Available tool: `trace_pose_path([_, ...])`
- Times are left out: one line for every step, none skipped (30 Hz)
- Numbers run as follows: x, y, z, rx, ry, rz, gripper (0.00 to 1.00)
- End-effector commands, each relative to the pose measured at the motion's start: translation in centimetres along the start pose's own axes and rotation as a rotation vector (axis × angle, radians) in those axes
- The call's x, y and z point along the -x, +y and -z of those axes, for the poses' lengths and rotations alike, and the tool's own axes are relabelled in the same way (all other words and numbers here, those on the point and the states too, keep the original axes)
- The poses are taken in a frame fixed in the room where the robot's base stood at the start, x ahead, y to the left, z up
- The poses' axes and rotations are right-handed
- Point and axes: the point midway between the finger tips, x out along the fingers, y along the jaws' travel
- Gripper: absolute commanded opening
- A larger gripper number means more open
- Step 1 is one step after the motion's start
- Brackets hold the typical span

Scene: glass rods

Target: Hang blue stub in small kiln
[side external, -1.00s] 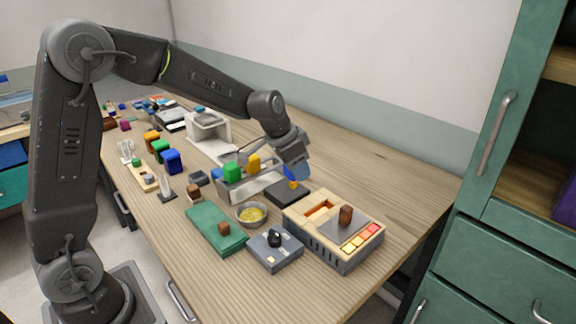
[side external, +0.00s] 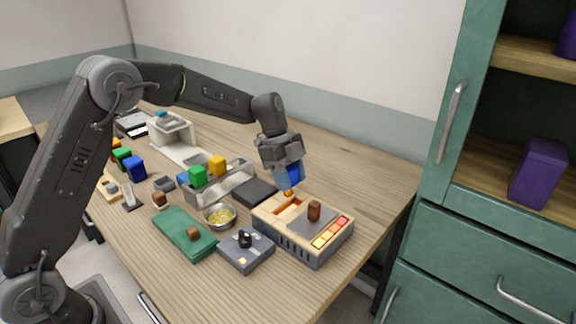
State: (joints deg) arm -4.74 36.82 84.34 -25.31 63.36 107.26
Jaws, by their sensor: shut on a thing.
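The blue stub (side external: 292,176) is held in my gripper (side external: 287,165), which is shut on it and points down. An orange tip (side external: 288,192) shows under the blue part. The small kiln (side external: 313,248) is most likely the beige and grey box at the right front of the bench, with an orange-lined opening in its top. The stub is just above the back edge of that opening; I cannot tell whether its tip touches or has entered it. A grey plate with a brown knob (side external: 314,210) lies on the kiln's top, beside the opening.
A grey box with a black knob (side external: 245,250), a green mat (side external: 184,234) and a metal bowl (side external: 220,215) stand left of the kiln. A rack (side external: 232,184) with green and yellow blocks stands behind. A dark pad (side external: 255,191) lies nearby. The bench is clear at the right rear.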

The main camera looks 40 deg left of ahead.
Motion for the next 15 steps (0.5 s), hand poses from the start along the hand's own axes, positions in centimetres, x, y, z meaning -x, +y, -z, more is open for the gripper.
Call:
trace_pose_path([-0.5,0.0,-0.2,0.001,0.0,0.001,0.19])
trace_pose_path([-0.7,0.0,-0.3,0.001,0.0,0.001,0.19])
trace_pose_path([-0.9,0.0,-0.4,0.001,0.0,0.001,0.19])
trace_pose_path([-1.0,0.0,-0.4,0.001,0.0,0.001,0.19])
trace_pose_path([-1.1,0.0,-0.5,0.001,-0.001,0.001,0.19])
trace_pose_path([-1.3,0.0,-0.6,0.001,-0.001,0.001,0.19])
trace_pose_path([-1.5,0.0,-0.6,0.001,-0.001,0.001,0.19])
trace_pose_path([-1.7,0.0,-0.7,0.001,-0.001,0.001,0.19])
trace_pose_path([-1.9,0.0,-0.8,0.002,-0.001,0.001,0.19])
trace_pose_path([-2.1,0.0,-0.9,0.002,-0.001,0.001,0.19])
trace_pose_path([-2.4,0.0,-1.0,0.002,-0.001,0.0,0.19])
trace_pose_path([-2.7,0.0,-1.1,0.002,-0.001,0.001,0.19])
trace_pose_path([-3.0,0.0,-1.3,0.003,-0.001,0.001,0.19])
trace_pose_path([-3.3,0.0,-1.4,0.003,-0.001,0.001,0.19])
trace_pose_path([-3.6,0.0,-1.5,0.003,0.0,0.001,0.19])
